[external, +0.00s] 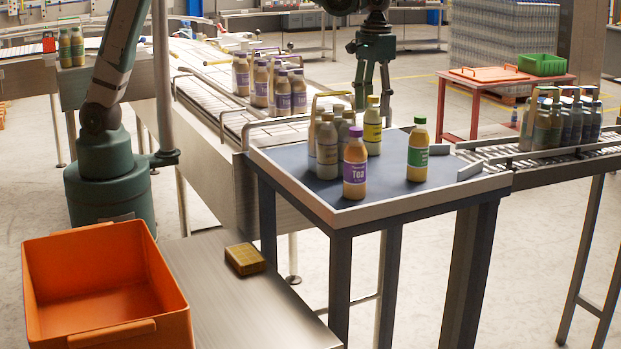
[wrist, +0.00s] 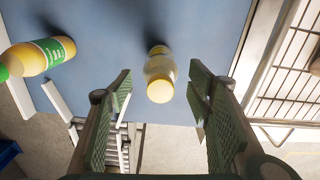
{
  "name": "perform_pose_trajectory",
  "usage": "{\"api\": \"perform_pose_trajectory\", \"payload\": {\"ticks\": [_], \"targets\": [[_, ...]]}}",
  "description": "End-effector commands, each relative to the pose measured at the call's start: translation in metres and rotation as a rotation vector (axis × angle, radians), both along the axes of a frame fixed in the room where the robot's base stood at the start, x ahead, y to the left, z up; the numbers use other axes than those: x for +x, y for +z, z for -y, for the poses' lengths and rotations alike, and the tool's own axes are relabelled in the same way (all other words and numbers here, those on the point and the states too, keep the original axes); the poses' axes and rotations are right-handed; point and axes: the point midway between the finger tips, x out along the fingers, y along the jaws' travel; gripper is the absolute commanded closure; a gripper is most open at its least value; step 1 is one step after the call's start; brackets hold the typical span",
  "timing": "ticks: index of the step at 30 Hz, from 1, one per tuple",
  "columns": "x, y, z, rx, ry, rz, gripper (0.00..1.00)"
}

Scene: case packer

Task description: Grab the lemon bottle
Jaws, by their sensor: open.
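The lemon bottle (external: 373,128), with a yellow label and cap, stands upright on the blue-topped table in the external view. In the wrist view the lemon bottle (wrist: 159,68) shows from above, its pale yellow cap towards me, between my two fingers. My gripper (external: 374,104) points down over it, with the fingers around the height of its cap. In the wrist view my gripper (wrist: 160,84) is open, with a gap between the bottle and each finger.
A purple-capped Tea bottle (external: 355,168) and a green-capped bottle (external: 418,158) stand nearer on the blue table (external: 395,190). Several pale bottles (external: 327,148) crowd just left of the lemon bottle. The table has raised metal rims. An orange crate (external: 165,285) sits front left.

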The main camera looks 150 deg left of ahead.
Motion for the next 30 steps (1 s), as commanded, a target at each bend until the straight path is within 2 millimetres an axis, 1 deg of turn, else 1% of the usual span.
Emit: {"api": "perform_pose_trajectory", "payload": {"ticks": [14,20,27,30], "targets": [[0.001,-0.006,0.0,0.0,-0.001,0.0,0.5],[0.0,-0.022,0.002,0.0,-0.002,0.0,0.5],[0.0,-0.048,0.002,0.0,-0.002,0.0,0.5],[0.0,-0.053,0.002,0.0,-0.002,0.0,0.5]]}}
